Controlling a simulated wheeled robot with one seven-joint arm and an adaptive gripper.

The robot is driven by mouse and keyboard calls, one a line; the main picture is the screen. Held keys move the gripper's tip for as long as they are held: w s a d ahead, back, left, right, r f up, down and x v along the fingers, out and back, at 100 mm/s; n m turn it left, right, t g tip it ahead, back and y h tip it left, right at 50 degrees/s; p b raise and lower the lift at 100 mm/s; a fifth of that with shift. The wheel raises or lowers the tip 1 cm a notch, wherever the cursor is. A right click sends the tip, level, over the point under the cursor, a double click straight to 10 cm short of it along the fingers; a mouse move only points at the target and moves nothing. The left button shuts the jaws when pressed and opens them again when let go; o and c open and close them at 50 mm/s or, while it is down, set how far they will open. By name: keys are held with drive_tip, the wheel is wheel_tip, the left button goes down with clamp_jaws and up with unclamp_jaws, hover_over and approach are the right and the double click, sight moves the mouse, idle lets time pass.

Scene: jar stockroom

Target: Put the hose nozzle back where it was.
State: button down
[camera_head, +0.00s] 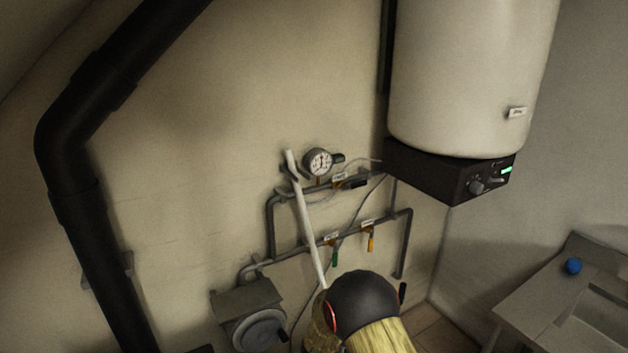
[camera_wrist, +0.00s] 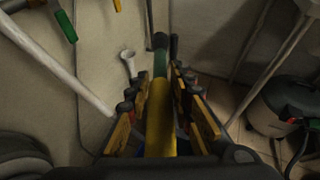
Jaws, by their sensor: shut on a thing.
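In the wrist view my gripper (camera_wrist: 160,125) is shut on the hose nozzle (camera_wrist: 160,115), a long piece with a yellow body, a green section and a dark tip pointing away from me. The nozzle lies between the two rows of orange-brown finger pads. A small pale ring-ended fitting (camera_wrist: 128,58) shows ahead, just left of the nozzle's tip; I cannot tell whether it is a holder. In the head view my dark, yellow-banded arm fills the bottom middle, and the nozzle and fingertips are hidden.
Grey wall pipes (camera_head: 290,254) carry a gauge (camera_head: 319,161), a green valve handle (camera_head: 334,258) and an orange one (camera_head: 371,240). A pale slanting pole (camera_head: 305,220) stands before them. A white boiler (camera_head: 470,70) hangs right. A canister (camera_wrist: 295,105) stands right of my gripper.

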drive_tip(key=s+d+r+n+t+y, duration=0.1)
drive_tip(key=s+d+r+y, duration=0.1)
drive_tip(key=s+r, duration=0.4)
drive_tip(key=s+d+r+n+y, duration=0.1)
drive_tip(key=s+d+r+n, duration=0.1)
drive_tip(key=s+r, duration=0.5)
wheel_tip(320, 180, up, 5)
drive_tip(key=shift+r+n+t+y, duration=0.1)
drive_tip(key=shift+n+t+y, duration=0.2)
drive_tip(key=shift+t+y, duration=0.1)
drive_tip(key=shift+d, duration=0.15)
idle(1.1)
